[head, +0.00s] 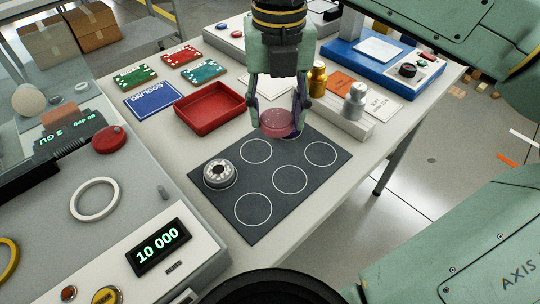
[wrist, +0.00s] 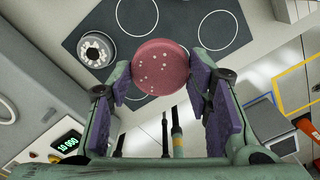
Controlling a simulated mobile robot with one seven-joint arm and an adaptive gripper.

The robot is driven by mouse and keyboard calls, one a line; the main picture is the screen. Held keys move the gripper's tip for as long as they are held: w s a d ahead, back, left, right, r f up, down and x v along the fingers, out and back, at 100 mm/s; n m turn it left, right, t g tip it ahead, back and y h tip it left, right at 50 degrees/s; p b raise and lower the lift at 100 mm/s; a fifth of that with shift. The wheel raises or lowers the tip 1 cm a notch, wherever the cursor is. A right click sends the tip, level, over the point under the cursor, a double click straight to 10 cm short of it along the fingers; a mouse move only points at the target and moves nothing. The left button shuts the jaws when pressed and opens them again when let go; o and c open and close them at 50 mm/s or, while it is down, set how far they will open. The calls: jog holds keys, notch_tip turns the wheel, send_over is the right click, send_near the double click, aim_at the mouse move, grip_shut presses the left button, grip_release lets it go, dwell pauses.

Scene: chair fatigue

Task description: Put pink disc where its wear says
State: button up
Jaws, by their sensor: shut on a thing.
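The pink disc (head: 277,123) is held between the fingers of my gripper (head: 278,115), above the far edge of the dark mat (head: 290,212). In the wrist view the pink disc (wrist: 161,66) shows several small pale specks on its face, and the purple finger pads of my gripper (wrist: 163,85) press on both sides of it. The mat bears several white circle outlines. A grey-white round part with a dark centre (head: 219,173) stands on the mat's left circle; the other circles that I can see fully are empty. The far circle is partly hidden behind the disc and gripper.
A red tray (head: 209,104) and a blue "COOLING" card (head: 151,100) lie beyond the mat. A gold bottle (head: 317,79) and a silver bottle (head: 354,100) stand on a pale block at right. A machine with a "10 000" display (head: 158,247) stands at left.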

send_over(272, 165)
notch_tip(272, 165, down, 5)
jog(key=shift+f+p, duration=0.2)
jog(key=shift+p, duration=0.2)
jog(key=shift+f+p, duration=0.3)
jog(key=shift+f, duration=1.9)
jog(key=shift+f, duration=0.2)
jog(key=o, duration=1.1)
jog(key=shift+w, duration=0.1)
jog(key=shift+r, duration=0.15)
jog(key=shift+r, duration=0.6)
notch_tip(272, 165, up, 11)
jog(key=shift+f+b, duration=0.1)
jog(key=shift+b, duration=0.5)
